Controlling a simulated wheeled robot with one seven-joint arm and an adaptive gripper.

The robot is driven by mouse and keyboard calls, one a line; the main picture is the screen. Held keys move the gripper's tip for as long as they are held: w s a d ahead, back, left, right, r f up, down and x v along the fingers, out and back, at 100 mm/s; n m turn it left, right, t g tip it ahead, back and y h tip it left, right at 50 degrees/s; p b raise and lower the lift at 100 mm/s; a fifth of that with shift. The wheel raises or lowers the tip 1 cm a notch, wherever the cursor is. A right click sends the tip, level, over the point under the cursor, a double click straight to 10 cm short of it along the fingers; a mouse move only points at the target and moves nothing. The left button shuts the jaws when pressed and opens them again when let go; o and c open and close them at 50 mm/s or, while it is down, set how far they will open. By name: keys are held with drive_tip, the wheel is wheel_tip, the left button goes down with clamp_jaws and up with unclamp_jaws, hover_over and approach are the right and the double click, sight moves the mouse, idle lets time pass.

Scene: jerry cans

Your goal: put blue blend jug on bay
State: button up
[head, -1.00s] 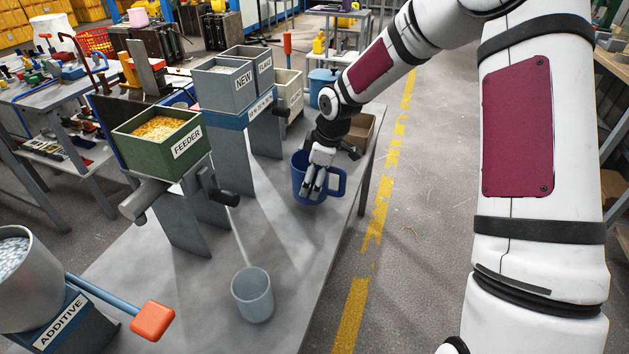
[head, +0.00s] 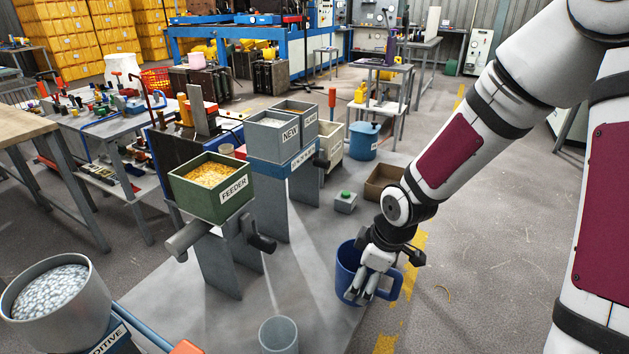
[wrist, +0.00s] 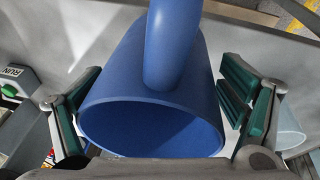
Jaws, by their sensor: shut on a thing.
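The blue jug (head: 346,262), with a blue handle, is at the right side of the grey table in the head view. My gripper (head: 366,292) is shut on it from above. In the wrist view the jug (wrist: 150,85) fills the middle, its open mouth toward the camera, with a green-padded finger on each side. The jug looks raised, but its base is partly hidden by the fingers and I cannot tell its height. No label reading "bay" is legible.
A translucent cup (head: 278,337) stands near the front. Behind the jug are a button box (head: 345,203), a brown open box (head: 384,183) and a blue lidded bucket (head: 364,140).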

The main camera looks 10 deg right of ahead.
drive_tip(key=shift+r, duration=0.1)
drive_tip(key=shift+s+r+m+p, duration=0.3)
drive_tip(key=shift+r+m+p, duration=0.2)
drive_tip(key=shift+m+p, duration=0.55)
drive_tip(key=m+p, duration=0.1)
drive_tip(key=r+m+h+p, duration=0.1)
drive_tip(key=r+m+p, duration=0.1)
drive_tip(key=m, duration=0.1)
drive_tip(key=shift+s+d+r+h, duration=0.1)
drive_tip(key=shift+s+d+h, duration=0.15)
drive_tip(key=shift+s+h, duration=0.05)
drive_tip(key=r+m+p, duration=0.1)
drive_tip(key=m, duration=0.1)
drive_tip(key=r+m+h+p, duration=0.1)
drive_tip(key=r+m+p, duration=0.1)
drive_tip(key=d+r+m+p, duration=0.1)
drive_tip(key=r+m, duration=0.1)
drive_tip(key=shift+s+m+h, duration=0.2)
drive_tip(key=shift+m+h, duration=0.05)
drive_tip(key=shift+h, duration=0.05)
